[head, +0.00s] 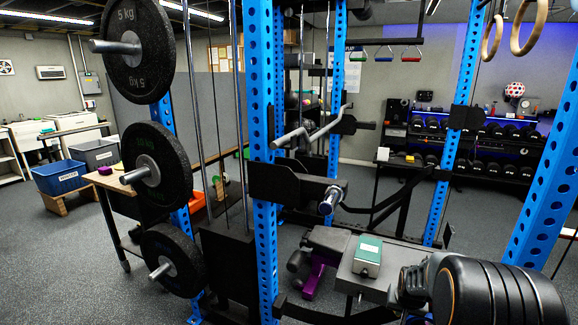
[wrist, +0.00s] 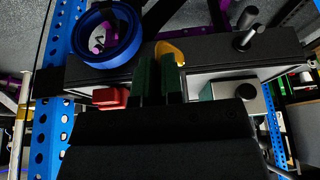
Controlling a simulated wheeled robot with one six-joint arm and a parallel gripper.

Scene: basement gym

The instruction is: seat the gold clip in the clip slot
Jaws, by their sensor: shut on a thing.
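The gold clip (wrist: 172,48) shows in the wrist view as a small yellow curved piece at the tips of my gripper (wrist: 160,62). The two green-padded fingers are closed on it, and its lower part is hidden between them. In the head view my gripper (head: 408,286) is a dark shape at the lower right, beside the bench; the clip cannot be made out there. A grey box with a green top (head: 367,254) stands on the bench; a similar box (wrist: 228,100) shows right of the fingers in the wrist view. I cannot make out the clip slot.
A blue ring (wrist: 110,36) and a red block (wrist: 110,98) lie left of the fingers. A black knob (wrist: 249,18) stands at the right. Blue rack posts (head: 263,160) and a bar end (head: 330,200) stand around the dark bench (head: 398,258).

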